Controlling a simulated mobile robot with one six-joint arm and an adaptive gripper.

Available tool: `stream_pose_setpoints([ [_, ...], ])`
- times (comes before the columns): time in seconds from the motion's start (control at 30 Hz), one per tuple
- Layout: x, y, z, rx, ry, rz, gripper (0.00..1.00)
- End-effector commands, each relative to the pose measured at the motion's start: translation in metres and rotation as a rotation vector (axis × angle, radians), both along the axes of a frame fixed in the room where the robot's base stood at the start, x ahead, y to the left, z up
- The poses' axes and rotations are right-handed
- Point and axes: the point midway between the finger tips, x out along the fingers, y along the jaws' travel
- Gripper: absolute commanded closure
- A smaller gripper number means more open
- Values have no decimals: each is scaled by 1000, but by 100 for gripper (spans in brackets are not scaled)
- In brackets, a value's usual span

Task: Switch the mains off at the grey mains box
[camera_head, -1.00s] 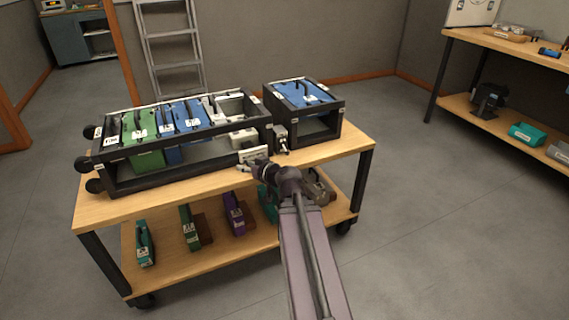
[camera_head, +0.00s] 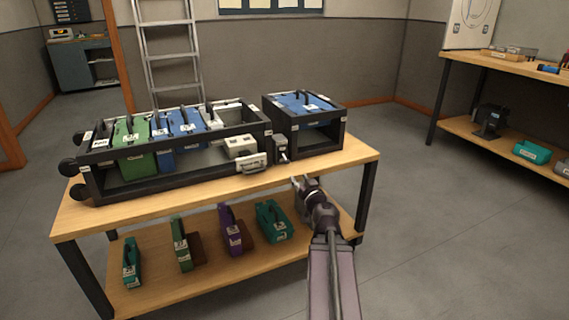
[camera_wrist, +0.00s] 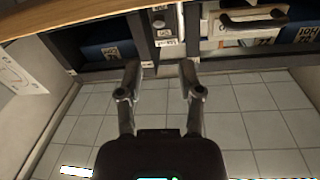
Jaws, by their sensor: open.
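The small grey mains box (camera_head: 281,148) stands on the cart top, in the gap between the long rack and the short rack. It also shows in the wrist view (camera_wrist: 165,24), top centre, with a dark round part and small labels on its face. The position of its switch is too small to tell. My gripper (camera_head: 300,183) is at the front edge of the cart, in front of the box and apart from it. In the wrist view my gripper (camera_wrist: 160,78) has its two fingers spread, with only floor tiles between them.
The long black rack (camera_head: 196,183) holds green and blue modules and a white unit (camera_head: 240,147). The short rack (camera_head: 320,146) holds a blue module. Several small modules lie on the wooden cart's (camera_head: 147,207) lower shelf. A workbench (camera_head: 500,68) stands right; the floor between is clear.

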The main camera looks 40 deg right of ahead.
Motion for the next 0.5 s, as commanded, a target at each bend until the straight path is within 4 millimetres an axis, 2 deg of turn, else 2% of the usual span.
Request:
stream_pose_setpoints([
  [0.27, 2, 0, 0, 0, 1, 2, 52],
  [0.5, 12, -4, 0, 0, 1, 3, 52],
])
